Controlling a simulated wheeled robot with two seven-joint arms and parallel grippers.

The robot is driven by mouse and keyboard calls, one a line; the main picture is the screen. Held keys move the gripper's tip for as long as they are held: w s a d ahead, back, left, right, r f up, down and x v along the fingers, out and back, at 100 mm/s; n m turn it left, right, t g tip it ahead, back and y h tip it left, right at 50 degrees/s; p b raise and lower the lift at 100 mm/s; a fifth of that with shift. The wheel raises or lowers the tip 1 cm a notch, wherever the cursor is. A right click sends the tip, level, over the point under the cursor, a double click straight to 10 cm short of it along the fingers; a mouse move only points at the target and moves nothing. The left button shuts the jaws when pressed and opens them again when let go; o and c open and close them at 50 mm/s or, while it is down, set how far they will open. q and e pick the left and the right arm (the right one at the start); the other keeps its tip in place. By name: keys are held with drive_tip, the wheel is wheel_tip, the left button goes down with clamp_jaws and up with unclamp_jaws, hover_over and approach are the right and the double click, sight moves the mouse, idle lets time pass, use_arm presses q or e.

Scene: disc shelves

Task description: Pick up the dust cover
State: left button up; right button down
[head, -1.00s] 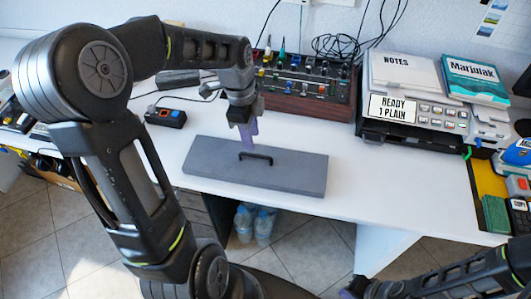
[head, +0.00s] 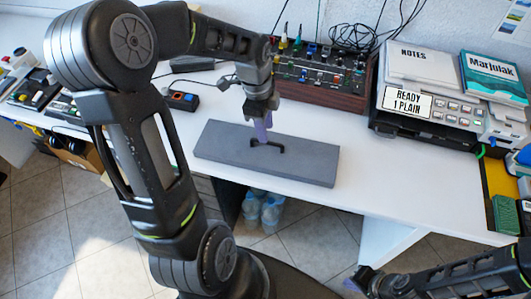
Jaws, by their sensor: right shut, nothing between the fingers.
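The dust cover appears to be the flat grey slab (head: 225,152) with a black bar handle (head: 272,150) on top. It lies on the white table near its front edge. My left gripper (head: 262,137) points down at the handle, its purple fingers at the handle's left part. I cannot tell whether the fingers are around the handle or just touching it, nor how far apart they are. My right gripper (head: 352,286) is low at the bottom right, shut and empty, away from the slab.
A mixer with knobs and cables (head: 320,85) stands behind the slab. A printer (head: 440,125) with papers and a book (head: 495,77) is at right. A small black box (head: 183,101) lies behind left. Bare white table (head: 375,170) lies right of the slab.

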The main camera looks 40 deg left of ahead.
sight(267, 148)
use_arm(q)
drive_tip(key=f, duration=0.5)
drive_tip(key=shift+d, duration=0.2)
drive_tip(key=shift+c, duration=0.6)
clamp_jaws()
idle(1.0)
